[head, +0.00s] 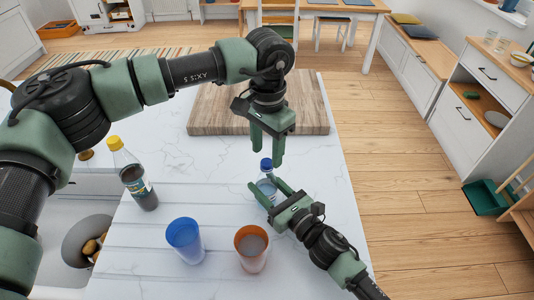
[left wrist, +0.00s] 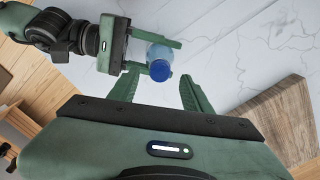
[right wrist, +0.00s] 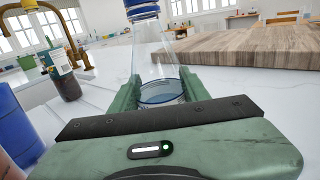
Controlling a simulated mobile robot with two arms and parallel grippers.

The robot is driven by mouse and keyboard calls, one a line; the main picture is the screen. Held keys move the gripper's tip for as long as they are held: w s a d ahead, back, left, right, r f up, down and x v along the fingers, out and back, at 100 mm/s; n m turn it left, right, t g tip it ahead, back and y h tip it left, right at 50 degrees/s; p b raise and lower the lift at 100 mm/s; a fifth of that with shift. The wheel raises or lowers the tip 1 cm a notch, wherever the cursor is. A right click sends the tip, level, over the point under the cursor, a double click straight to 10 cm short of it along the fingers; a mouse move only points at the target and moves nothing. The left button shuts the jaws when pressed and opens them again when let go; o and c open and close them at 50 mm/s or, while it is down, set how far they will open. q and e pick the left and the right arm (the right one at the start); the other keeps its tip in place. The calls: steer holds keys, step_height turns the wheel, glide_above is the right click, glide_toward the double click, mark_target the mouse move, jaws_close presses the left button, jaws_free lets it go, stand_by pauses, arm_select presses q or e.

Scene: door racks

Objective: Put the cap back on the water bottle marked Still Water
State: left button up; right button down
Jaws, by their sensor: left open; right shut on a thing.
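The clear water bottle (head: 267,187) stands upright on the white counter; its clear body also shows in the right wrist view (right wrist: 155,58). A blue cap (head: 266,164) sits on its top and shows from above in the left wrist view (left wrist: 160,70). I cannot tell whether it is screwed tight, and I cannot read the label. My right gripper (head: 265,185) is shut around the bottle body from the front right. My left gripper (head: 267,150) is open and points down just above the cap, with its fingers on either side in the left wrist view (left wrist: 160,84).
A dark drink bottle with a yellow cap (head: 133,176) stands at the left. A blue cup (head: 185,240) and an orange cup (head: 251,249) stand in front. A wooden board (head: 215,108) lies behind the bottle. The counter's right edge is close to the bottle.

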arm_select(q)
step_height(320, 180, up, 3)
steer(key=shift+f, duration=0.2)
steer(key=shift+c, duration=0.3)
